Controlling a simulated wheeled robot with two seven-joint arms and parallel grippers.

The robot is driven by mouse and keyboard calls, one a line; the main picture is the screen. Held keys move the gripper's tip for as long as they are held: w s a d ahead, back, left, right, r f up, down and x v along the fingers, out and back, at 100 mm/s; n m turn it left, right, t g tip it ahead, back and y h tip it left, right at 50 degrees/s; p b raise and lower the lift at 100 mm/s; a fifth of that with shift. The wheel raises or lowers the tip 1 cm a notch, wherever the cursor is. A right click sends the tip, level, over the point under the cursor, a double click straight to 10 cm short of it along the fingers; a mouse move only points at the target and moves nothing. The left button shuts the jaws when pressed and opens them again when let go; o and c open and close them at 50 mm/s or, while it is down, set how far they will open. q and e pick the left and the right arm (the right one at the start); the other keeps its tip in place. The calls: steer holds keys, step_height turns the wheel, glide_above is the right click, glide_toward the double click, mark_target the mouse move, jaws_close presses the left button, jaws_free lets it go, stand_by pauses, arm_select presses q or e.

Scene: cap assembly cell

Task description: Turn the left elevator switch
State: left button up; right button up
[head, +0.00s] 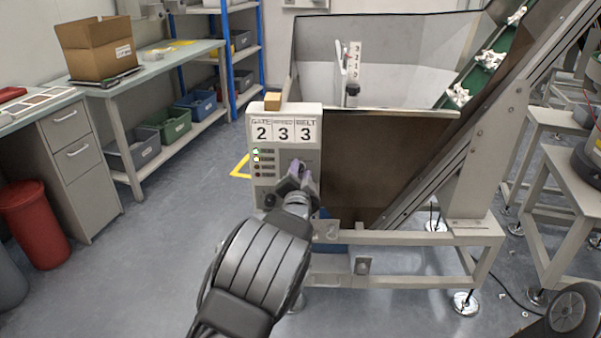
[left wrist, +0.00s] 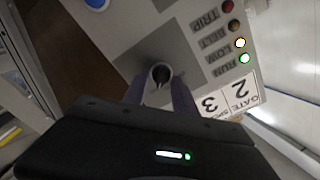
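The grey-white control box (head: 285,145) stands on the front left of the elevator machine, with a "2 3 3" display on top. The dark round switch (left wrist: 160,73) sits on a grey plate on its face. In the head view this switch is mostly hidden behind my left gripper (head: 299,170). In the left wrist view, the purple fingers of my left gripper (left wrist: 159,88) stand apart, one on each side of the switch. A gap seems to show between them and it; contact is unclear. My right gripper is not in view.
The inclined conveyor (head: 490,60) rises at right. A workbench (head: 150,68) stands at left, with clear floor between.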

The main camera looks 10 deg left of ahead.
arm_select(q)
steer(key=o, duration=0.3)
steer(key=s+d, duration=0.1)
steer(key=s, duration=0.6)
steer(key=shift+s+d, duration=0.2)
steer(key=shift+s, duration=0.15)
